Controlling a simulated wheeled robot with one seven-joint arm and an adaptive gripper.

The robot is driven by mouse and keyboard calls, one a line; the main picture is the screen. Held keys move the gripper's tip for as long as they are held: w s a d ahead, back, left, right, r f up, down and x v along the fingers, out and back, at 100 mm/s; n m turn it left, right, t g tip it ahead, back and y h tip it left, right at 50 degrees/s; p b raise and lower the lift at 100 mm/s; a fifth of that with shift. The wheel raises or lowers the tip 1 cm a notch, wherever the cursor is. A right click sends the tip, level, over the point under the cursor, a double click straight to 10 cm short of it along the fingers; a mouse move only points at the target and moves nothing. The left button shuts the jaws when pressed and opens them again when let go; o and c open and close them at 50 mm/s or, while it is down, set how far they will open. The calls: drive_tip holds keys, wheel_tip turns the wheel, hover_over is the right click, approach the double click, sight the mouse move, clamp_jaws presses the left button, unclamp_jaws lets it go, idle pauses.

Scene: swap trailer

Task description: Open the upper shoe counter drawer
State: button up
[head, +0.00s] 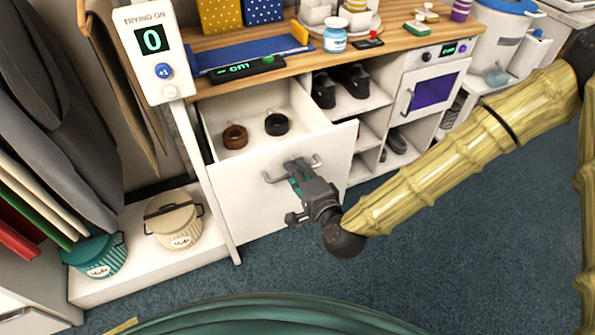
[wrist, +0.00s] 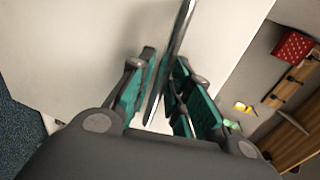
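The upper shoe counter drawer (head: 257,194) stands pulled out from under the wooden counter top, and its inside shows. Two rolled belts, one brown (head: 235,137) and one black (head: 277,124), lie in it. The drawer has a metal bar handle (head: 270,178) on its white front. My gripper (head: 297,172) is at this handle, in front of the drawer. In the wrist view the handle bar (wrist: 184,22) runs between the teal finger pads of my gripper (wrist: 166,62), which are close together around it. The exact contact is partly hidden by the fingers.
A white post with a "0" display (head: 152,40) stands left of the drawer. A cream bin (head: 173,220) and a teal bin (head: 95,255) stand on a low shelf at the left. Open shelves with shoes (head: 353,80) are to the right. Carpet (head: 450,220) is clear in front.

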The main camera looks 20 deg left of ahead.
drive_tip(key=v, duration=0.7)
drive_tip(key=shift+s, duration=0.2)
drive_tip(key=shift+d, duration=0.15)
drive_tip(key=s+d+f+n+g+h+p, duration=0.35)
drive_tip(key=d+f, duration=0.45)
drive_tip(key=f, duration=0.3)
drive_tip(key=s+d+f+n+g+h+p, duration=0.1)
drive_tip(key=s+d+f+g+h+p, duration=0.1)
drive_tip(key=s+d, duration=0.3)
drive_tip(key=s+d+f+n+g+h+p, duration=0.2)
drive_tip(key=s+d+f+g+h, duration=0.1)
drive_tip(key=d, duration=1.1)
drive_tip(key=s+d+f+n+g+h+p, duration=0.2)
drive_tip(key=s+d+f+p, duration=0.1)
drive_tip(key=s+d, duration=0.5)
drive_tip(key=shift+d+f+h, duration=0.35)
drive_tip(key=shift+d+f, duration=0.4)
drive_tip(key=shift+d, duration=0.15)
